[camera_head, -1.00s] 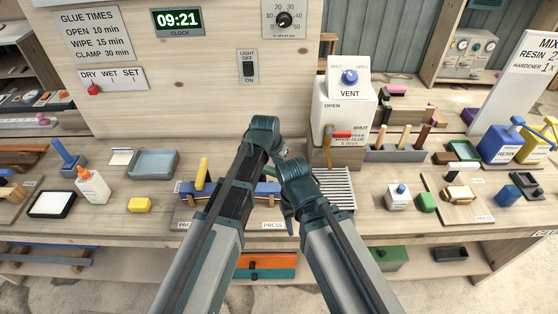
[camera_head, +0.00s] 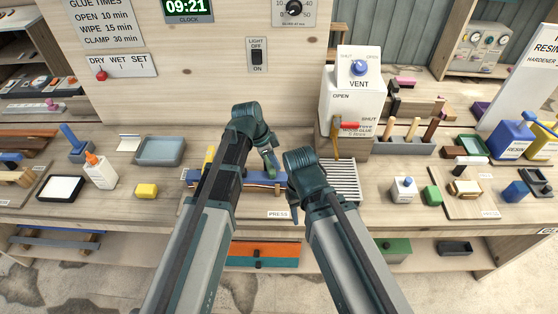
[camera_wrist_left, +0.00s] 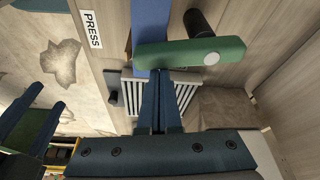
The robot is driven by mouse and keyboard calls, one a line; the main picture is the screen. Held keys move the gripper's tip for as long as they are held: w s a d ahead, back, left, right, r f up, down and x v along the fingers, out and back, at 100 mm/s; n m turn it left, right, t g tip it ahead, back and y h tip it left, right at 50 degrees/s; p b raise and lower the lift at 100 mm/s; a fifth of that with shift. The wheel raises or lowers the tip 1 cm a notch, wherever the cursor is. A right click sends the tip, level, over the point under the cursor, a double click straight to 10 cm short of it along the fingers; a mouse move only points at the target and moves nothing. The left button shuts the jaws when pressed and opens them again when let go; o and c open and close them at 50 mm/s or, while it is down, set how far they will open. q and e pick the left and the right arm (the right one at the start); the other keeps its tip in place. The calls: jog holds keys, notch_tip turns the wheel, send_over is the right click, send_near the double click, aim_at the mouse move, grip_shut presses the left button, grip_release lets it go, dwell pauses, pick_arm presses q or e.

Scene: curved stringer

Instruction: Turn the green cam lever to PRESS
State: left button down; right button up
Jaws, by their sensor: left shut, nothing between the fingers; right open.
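The green cam lever (camera_wrist_left: 190,52) shows large in the left wrist view, with a round pale pivot cap at its right end. It lies across a blue bar (camera_wrist_left: 151,20). My left gripper (camera_wrist_left: 163,76) is shut and empty, its fingertips at the lever's lower edge in that view; I cannot tell whether they touch. The PRESS label (camera_wrist_left: 92,30) is left of the lever. In the head view my left gripper (camera_head: 270,165) is over the blue bar (camera_head: 265,187), partly hidden by my arm, above a PRESS label (camera_head: 278,214). My right gripper (camera_head: 293,212) is open, close to the bar's right end.
A slatted grey rack (camera_head: 341,181) and the white VENT box (camera_head: 350,103) stand right of the bar. A yellow block (camera_head: 146,190), glue bottle (camera_head: 101,172) and grey tray (camera_head: 160,151) are on the left. Bare bench lies between the yellow block and the bar.

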pick_arm(q)
jog(key=shift+s+a, duration=0.2)
jog(key=shift+a, duration=0.4)
dwell(0.6)
jog(key=shift+d, duration=0.65)
jog(key=d, duration=0.2)
jog(key=shift+d, duration=0.3)
jog(key=shift+r+p, duration=0.8)
jog(key=p+v, duration=0.8)
jog(key=shift+w+a+r, duration=0.2)
jog(key=shift+w+a, duration=0.05)
jog(key=shift+a, duration=0.05)
pick_arm(e)
notch_tip(320, 180, up, 10)
jog(key=shift+d+f, duration=0.25)
jog(key=shift+d, duration=0.15)
